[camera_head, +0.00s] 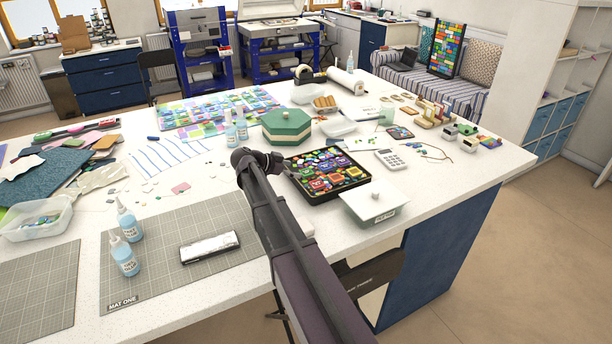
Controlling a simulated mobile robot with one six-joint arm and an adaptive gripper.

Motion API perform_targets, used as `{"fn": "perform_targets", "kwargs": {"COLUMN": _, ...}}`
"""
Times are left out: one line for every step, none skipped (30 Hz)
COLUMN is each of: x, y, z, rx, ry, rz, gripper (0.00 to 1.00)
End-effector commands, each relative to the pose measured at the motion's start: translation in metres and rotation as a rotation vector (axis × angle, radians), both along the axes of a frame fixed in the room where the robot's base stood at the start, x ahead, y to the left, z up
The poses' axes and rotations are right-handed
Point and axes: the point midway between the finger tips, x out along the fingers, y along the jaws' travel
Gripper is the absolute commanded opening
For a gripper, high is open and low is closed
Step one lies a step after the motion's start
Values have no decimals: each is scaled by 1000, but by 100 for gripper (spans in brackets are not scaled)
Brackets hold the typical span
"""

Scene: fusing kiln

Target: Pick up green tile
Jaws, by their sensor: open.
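A black tray (312,198) on the white worktable holds many small coloured glass pieces and several larger square tiles in red, blue, orange and green tones. Green patches show among them, but at this size I cannot tell which piece is the green tile. My arm reaches up from the bottom edge, and my gripper (277,163) is over the tray's left edge, small and dark in this view. It is open, and I see nothing held in it. My arm hides part of the table left of the tray.
A green octagonal box (287,127) stands behind the tray. A lidded white container (375,203) is close at its right front, and a calculator (391,160) is at its right. Blue bottles (124,255) stand on the grey mat (195,283) at left.

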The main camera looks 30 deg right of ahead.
Motion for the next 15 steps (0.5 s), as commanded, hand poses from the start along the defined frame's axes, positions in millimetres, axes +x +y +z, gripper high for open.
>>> {"fn": "perform_targets", "kwargs": {"x": -1, "y": -5, "z": -6, "rx": 0, "ry": 0, "rz": -1, "gripper": 100}}
{"fn": "perform_targets", "kwargs": {"x": -1, "y": -8, "z": -8, "rx": 0, "ry": 0, "rz": -1, "gripper": 100}}
{"fn": "perform_targets", "kwargs": {"x": -1, "y": -12, "z": -10, "rx": 0, "ry": 0, "rz": 0, "gripper": 100}}
{"fn": "perform_targets", "kwargs": {"x": -1, "y": -15, "z": -12, "rx": 0, "ry": 0, "rz": 0, "gripper": 100}}
{"fn": "perform_targets", "kwargs": {"x": -1, "y": -18, "z": -14, "rx": 0, "ry": 0, "rz": 0, "gripper": 100}}
{"fn": "perform_targets", "kwargs": {"x": -1, "y": -23, "z": -16, "rx": 0, "ry": 0, "rz": 0, "gripper": 100}}
{"fn": "perform_targets", "kwargs": {"x": 0, "y": -25, "z": -17, "rx": 0, "ry": 0, "rz": 0, "gripper": 100}}
{"fn": "perform_targets", "kwargs": {"x": 0, "y": -27, "z": -18, "rx": 0, "ry": 0, "rz": 0, "gripper": 100}}
{"fn": "perform_targets", "kwargs": {"x": 0, "y": -30, "z": -20, "rx": 0, "ry": 0, "rz": 1, "gripper": 100}}
{"fn": "perform_targets", "kwargs": {"x": 0, "y": -31, "z": -20, "rx": 0, "ry": 0, "rz": 1, "gripper": 100}}
{"fn": "perform_targets", "kwargs": {"x": 0, "y": -32, "z": -21, "rx": 0, "ry": -1, "rz": 2, "gripper": 100}}
{"fn": "perform_targets", "kwargs": {"x": 0, "y": -34, "z": -21, "rx": 0, "ry": -1, "rz": 2, "gripper": 100}}
{"fn": "perform_targets", "kwargs": {"x": 0, "y": -34, "z": -21, "rx": 0, "ry": -1, "rz": 3, "gripper": 100}}
{"fn": "perform_targets", "kwargs": {"x": 0, "y": -35, "z": -21, "rx": 0, "ry": -1, "rz": 3, "gripper": 100}}
{"fn": "perform_targets", "kwargs": {"x": 0, "y": -35, "z": -21, "rx": 0, "ry": -1, "rz": 3, "gripper": 100}}
